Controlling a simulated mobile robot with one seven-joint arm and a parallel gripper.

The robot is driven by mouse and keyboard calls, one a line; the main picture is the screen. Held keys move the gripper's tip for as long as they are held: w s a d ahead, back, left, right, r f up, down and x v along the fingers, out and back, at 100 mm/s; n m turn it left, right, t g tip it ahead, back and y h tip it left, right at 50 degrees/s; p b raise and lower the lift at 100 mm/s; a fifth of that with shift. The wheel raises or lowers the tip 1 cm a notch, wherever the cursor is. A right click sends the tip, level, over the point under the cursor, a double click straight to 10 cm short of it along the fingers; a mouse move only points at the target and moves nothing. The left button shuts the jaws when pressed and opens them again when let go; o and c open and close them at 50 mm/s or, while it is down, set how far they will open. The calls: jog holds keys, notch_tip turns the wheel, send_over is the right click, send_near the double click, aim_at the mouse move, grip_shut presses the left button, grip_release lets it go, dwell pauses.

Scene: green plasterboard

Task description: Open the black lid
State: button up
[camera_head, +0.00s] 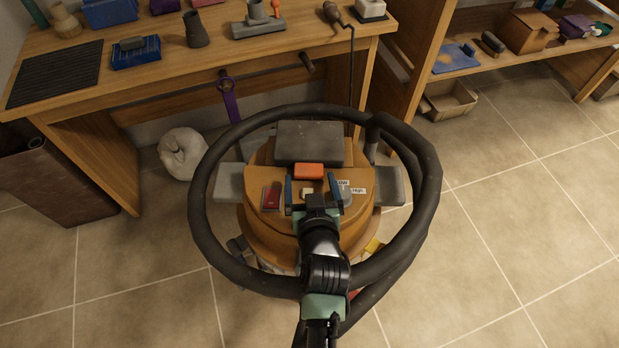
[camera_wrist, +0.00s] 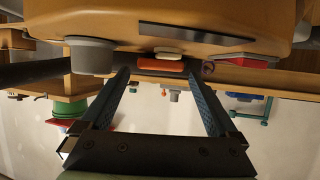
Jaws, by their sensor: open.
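A dark grey, nearly black rectangular lid (camera_head: 308,142) sits at the far side of an orange-brown machine body (camera_head: 258,205) in the head view. It looks shut. An orange-red block (camera_head: 309,171) lies just in front of it. My gripper (camera_head: 312,188) is open over the machine's top panel, on the near side of the block and apart from the lid. In the wrist view my gripper (camera_wrist: 160,80) has its fingers spread with nothing held. The orange block (camera_wrist: 162,65) shows beyond the fingers there. I cannot make out the lid for sure in the wrist view.
A large dark ring (camera_head: 199,190) circles the machine. A red switch (camera_head: 271,196) and a pale round knob (camera_head: 341,196) flank my fingers. Grey blocks (camera_head: 389,186) stick out at the sides. A wooden workbench (camera_head: 170,65) stands behind.

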jog(key=shift+x, duration=1.05)
grip_shut()
